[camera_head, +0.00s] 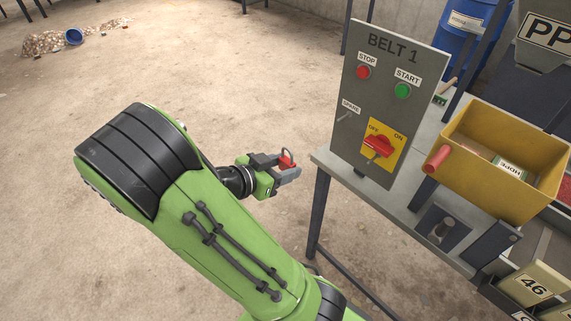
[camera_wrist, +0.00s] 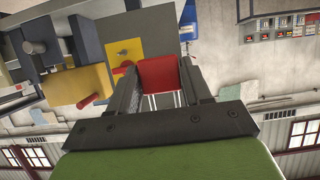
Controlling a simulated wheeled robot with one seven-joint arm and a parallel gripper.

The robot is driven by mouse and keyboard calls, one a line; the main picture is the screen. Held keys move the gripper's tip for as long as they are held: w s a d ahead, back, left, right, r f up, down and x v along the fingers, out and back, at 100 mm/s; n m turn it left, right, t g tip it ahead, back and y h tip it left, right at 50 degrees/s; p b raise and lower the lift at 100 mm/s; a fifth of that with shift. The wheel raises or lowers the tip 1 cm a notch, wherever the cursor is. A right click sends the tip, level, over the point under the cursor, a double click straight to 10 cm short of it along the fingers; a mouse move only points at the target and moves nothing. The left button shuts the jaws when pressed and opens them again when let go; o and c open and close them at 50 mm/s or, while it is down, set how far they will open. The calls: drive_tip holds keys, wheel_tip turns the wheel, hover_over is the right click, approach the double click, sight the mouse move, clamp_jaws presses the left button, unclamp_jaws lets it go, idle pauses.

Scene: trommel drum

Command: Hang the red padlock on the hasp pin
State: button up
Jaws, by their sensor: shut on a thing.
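The red padlock (camera_head: 287,161) is held between the fingers of my gripper (camera_head: 286,169), with its grey shackle upward. In the wrist view the padlock (camera_wrist: 158,74) sits between the two dark fingertips of my gripper (camera_wrist: 160,84). The BELT 1 panel (camera_head: 386,105) stands to the right of my gripper, with a clear gap between. Its yellow OFF/ON plate (camera_head: 394,143) carries a red rotary switch (camera_head: 379,146). A small metal piece, likely the hasp pin (camera_head: 376,156), shows at the switch's lower edge. In the wrist view the yellow plate (camera_wrist: 121,50) lies beyond the padlock, which partly overlaps the panel.
The panel stands on a grey table (camera_head: 327,160). The panel also bears STOP and START buttons and a SPARE lever (camera_head: 345,115). The floor left of the table is open.

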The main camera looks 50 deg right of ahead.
drive_tip(key=shift+w+a, duration=0.15)
drive_tip(key=shift+a, duration=0.55)
drive_tip(key=shift+w+a, duration=0.1)
drive_tip(key=shift+a, duration=0.55)
drive_tip(key=shift+a, duration=0.1)
drive_tip(key=shift+w+a, duration=0.25)
drive_tip(key=shift+a, duration=1.2)
drive_tip(key=shift+w+a, duration=0.2)
drive_tip(key=shift+a, duration=1.2)
